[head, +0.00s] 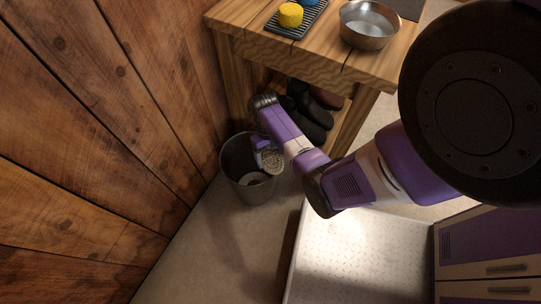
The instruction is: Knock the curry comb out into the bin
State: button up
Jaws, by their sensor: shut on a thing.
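The bin (232,162) is a dark grey, round, open-topped bucket on the floor beside the plank wall. My gripper (265,151) reaches down over the bin's mouth. It is shut on the curry comb (274,163), a round, pale, textured piece, which shows inside the rim's outline toward the right. How far the comb sits below the rim, and whether it touches the bin wall, I cannot tell. The fingertips are small and partly hidden by my wrist and the comb. Something pale shows low inside the bin, too dim to name.
A wooden bench (330,66) stands behind the bin, with a metal bowl (369,24), a yellow round item (291,14) and a blue one on a black ridged mat (287,32). Dark boots (311,120) stand under it. A pale textured platform (350,262) lies front right.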

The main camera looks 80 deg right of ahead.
jog(key=b+x, duration=0.2)
jog(key=x, duration=0.1)
jog(key=d+b+x, duration=0.1)
jog(key=b+x, duration=0.1)
jog(key=shift+w+f, duration=0.3)
jog(key=p+v, duration=0.4)
jog(key=a+p+v, duration=0.1)
jog(key=p+v, duration=0.1)
jog(key=shift+s+a, duration=0.1)
jog(key=shift+s, duration=0.25)
jog(key=shift+f, duration=0.1)
jog(key=shift+f, duration=0.1)
jog(key=b+x, duration=0.4)
jog(key=x, duration=0.1)
jog(key=shift+w+d, duration=0.35)
jog(key=shift+d, duration=0.15)
jog(key=p+v, duration=0.3)
jog(key=a+p+v, duration=0.1)
jog(key=p+v, duration=0.1)
jog(key=shift+s+r, duration=0.3)
jog(key=shift+s, duration=0.05)
jog(key=shift+f, duration=0.1)
